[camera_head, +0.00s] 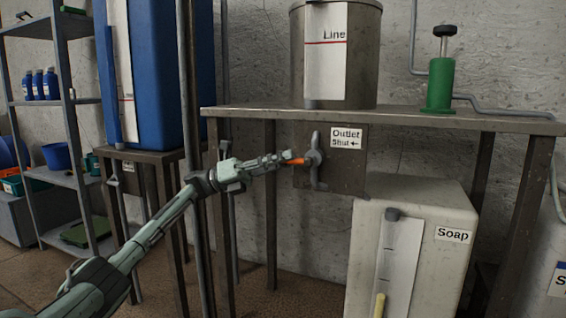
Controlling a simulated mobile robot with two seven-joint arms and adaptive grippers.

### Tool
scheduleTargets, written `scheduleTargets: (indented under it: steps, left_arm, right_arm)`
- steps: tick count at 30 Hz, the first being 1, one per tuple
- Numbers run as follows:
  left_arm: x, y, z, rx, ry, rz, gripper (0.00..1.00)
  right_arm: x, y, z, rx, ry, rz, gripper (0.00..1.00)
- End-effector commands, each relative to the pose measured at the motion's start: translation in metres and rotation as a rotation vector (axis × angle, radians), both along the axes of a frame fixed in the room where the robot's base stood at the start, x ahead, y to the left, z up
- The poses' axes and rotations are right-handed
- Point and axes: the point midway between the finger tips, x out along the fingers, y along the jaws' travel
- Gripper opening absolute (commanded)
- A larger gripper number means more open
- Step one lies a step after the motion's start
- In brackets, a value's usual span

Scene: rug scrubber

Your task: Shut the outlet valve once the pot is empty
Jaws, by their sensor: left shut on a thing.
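The outlet valve (316,160) is a grey upright handle on a brown plate under the table's front edge. My left gripper (293,160) reaches in from the left and is shut on the valve's orange lever (299,161), just left of the handle's centre. The metal pot (362,55) stands on the table above. Its white gauge strip (325,60) has a red line marked "Line". The inside of the pot is hidden, and I cannot tell its level. My right gripper is not in view.
A white soap container (432,205) with a gauge strip stands below right of the valve. A green pump (440,83) stands on the table (400,116). A blue tank (175,75) on a stand and a shelf rack (62,100) are at left. A thin upright pole is near my arm.

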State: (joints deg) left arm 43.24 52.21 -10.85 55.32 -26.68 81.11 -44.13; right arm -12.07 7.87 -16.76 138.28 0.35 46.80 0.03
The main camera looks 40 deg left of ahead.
Motion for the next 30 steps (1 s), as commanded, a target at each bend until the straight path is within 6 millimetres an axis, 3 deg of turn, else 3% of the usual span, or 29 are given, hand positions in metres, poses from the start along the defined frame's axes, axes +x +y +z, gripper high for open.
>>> scheduleTargets:
  steps: [5, 6, 11, 22, 30]
  left_arm:
    - [0.001, 0.001, 0.001, -0.004, -0.001, 0.004, 0.00]
    - [0.001, 0.001, 0.001, -0.004, -0.001, 0.004, 0.15]
    - [0.001, 0.001, 0.001, -0.003, 0.000, 0.003, 0.35]
    - [-0.002, 0.005, -0.002, -0.001, 0.001, 0.001, 0.35]
    - [-0.022, 0.046, -0.018, -0.003, 0.002, 0.005, 0.35]
  right_arm:
    - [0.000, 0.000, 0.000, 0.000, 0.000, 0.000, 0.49]
    - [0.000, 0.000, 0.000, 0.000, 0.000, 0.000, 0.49]
    - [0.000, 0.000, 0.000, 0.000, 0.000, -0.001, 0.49]
    - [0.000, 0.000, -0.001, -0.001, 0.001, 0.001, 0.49]
    - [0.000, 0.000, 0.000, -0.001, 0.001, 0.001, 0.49]
